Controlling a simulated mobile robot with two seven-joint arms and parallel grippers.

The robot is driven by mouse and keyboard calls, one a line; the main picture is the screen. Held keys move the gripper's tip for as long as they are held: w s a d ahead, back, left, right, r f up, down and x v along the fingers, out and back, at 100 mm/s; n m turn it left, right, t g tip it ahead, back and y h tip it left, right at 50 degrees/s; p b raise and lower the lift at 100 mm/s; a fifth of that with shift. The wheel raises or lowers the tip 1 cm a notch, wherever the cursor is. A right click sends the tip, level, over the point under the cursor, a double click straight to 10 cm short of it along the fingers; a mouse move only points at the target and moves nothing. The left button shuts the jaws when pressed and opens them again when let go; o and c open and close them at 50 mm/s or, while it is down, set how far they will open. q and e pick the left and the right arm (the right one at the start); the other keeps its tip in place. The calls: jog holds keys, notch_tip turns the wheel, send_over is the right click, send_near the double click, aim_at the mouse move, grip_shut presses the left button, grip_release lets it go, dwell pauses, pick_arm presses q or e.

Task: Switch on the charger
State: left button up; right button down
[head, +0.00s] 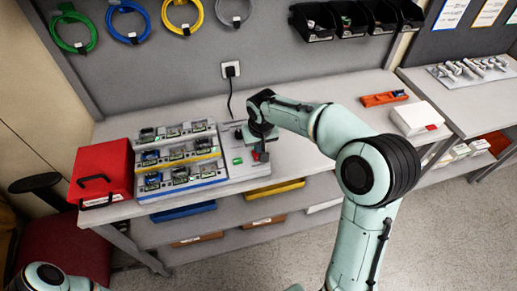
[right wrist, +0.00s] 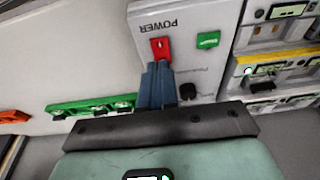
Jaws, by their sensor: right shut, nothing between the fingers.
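The charger's pale grey control panel (right wrist: 190,20) fills the top middle of the right wrist view. It has a red switch (right wrist: 160,47) beside the upside-down word POWER, a green start button (right wrist: 208,40) and a black knob (right wrist: 188,91). In the head view the charger (head: 236,135) stands on the bench with its rack of devices on the left. My right gripper (right wrist: 158,65) is shut and empty, its fingertips right at the red switch; I cannot tell whether they touch it. In the head view the right gripper (head: 259,152) is over the panel's right side. My left gripper is out of view.
A rack of several small devices (head: 180,177) adjoins the panel. A red case (head: 103,170) stands at the bench's left end. A black cable (head: 229,100) runs up to a wall socket (head: 231,69). An orange tray (head: 384,99) and a white box (head: 416,119) lie right.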

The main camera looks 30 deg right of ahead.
pick_arm(q)
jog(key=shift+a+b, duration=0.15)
jog(key=shift+b, duration=0.3)
pick_arm(e)
jog(key=s+v, duration=0.1)
jog(key=v, duration=0.9)
jog(key=shift+s+a, duration=0.4)
jog(key=shift+s, duration=0.1)
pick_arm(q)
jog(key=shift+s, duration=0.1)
pick_arm(e)
jog(key=shift+s, duration=0.1)
